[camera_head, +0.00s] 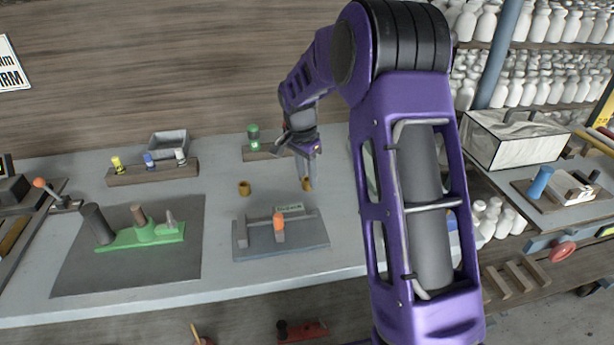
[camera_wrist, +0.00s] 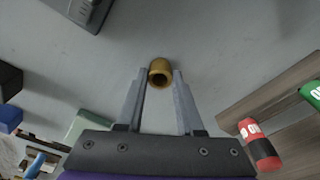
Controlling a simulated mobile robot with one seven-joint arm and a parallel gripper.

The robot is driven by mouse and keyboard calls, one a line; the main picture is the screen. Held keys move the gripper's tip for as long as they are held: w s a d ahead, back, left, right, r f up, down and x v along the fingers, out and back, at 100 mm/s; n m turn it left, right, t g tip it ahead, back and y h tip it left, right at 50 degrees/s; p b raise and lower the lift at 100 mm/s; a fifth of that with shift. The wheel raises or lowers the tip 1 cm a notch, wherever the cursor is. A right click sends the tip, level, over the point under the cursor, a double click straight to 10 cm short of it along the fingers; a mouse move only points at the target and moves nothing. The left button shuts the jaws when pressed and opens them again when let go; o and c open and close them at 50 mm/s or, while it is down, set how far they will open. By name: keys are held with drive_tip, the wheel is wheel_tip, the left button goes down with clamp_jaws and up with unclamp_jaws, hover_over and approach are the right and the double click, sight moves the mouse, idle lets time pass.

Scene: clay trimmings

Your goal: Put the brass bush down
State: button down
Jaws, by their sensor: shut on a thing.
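My gripper (camera_head: 306,165) points down over the grey bench. Its jaws are closed on a brass bush (camera_head: 307,184), a short gold-brown ring. In the wrist view the bush (camera_wrist: 160,73) sits between the tips of the two grey fingers (camera_wrist: 160,85), with its round bore showing. The bush is low, close to the bench top; I cannot tell whether it touches. A second brass bush (camera_head: 244,188) stands on the bench to the left, apart from the gripper.
A grey fixture (camera_head: 305,240) with an orange knob stands in front of the gripper. A green fixture (camera_head: 125,241) lies on a dark mat (camera_head: 75,278) at left. A wooden rack (camera_head: 155,174) and a wooden block with a green bottle (camera_head: 254,136) stand behind. Bench around the held bush is clear.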

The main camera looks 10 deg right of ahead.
drive_tip(key=shift+f, duration=0.2)
drive_tip(key=c, duration=0.5)
unclamp_jaws()
drive_tip(key=shift+c, duration=0.2)
wheel_tip(320, 180, up, 12)
drive_tip(key=a+p, duration=0.1)
drive_tip(key=shift+s+r+p, duration=0.2)
drive_tip(key=shift+s+p, duration=0.1)
drive_tip(key=shift+s, duration=0.1)
drive_tip(key=shift+a, duration=0.1)
